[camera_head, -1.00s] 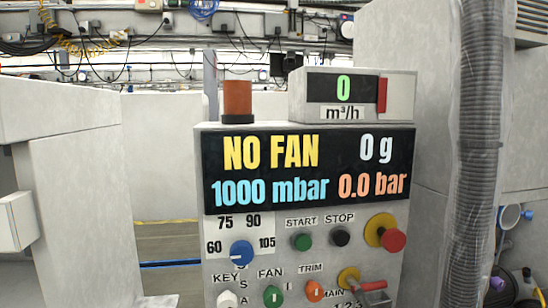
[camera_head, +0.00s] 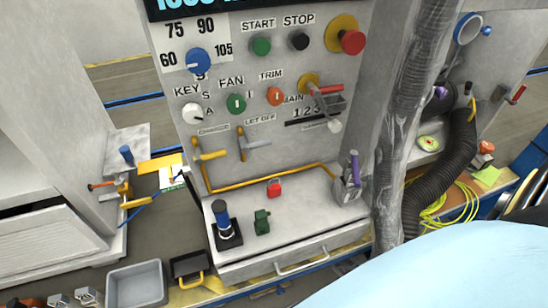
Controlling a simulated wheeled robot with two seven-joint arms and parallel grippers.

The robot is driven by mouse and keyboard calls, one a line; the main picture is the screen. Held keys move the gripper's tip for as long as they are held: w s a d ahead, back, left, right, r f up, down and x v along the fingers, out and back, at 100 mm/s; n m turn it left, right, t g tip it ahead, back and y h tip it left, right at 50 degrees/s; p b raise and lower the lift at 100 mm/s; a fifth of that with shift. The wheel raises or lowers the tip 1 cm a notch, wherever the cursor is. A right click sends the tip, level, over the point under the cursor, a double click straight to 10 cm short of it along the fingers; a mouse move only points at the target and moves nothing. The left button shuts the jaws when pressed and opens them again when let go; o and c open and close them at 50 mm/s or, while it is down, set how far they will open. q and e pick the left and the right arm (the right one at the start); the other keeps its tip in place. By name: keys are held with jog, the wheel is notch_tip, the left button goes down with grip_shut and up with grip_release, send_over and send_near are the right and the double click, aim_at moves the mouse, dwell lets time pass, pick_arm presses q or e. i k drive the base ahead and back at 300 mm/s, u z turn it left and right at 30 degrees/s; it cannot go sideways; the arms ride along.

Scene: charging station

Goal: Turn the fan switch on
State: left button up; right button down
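The fan switch is a green round knob (camera_head: 236,104) under the FAN label on the grey control panel (camera_head: 205,88). A small pale mark shows on its face; its exact setting is too small to tell. A white knob (camera_head: 193,113) under the KEY label is to its left. An orange knob (camera_head: 275,96) under the TRIM label is to its right. Neither of my grippers is in view.
Above are a blue dial (camera_head: 199,61), a green start button (camera_head: 261,46), a black stop button (camera_head: 299,41) and a red emergency button (camera_head: 352,41). A ribbed hose (camera_head: 398,130) runs down the right side.

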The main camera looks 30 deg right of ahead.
aim_at(236, 104)
jog(key=z, duration=0.85)
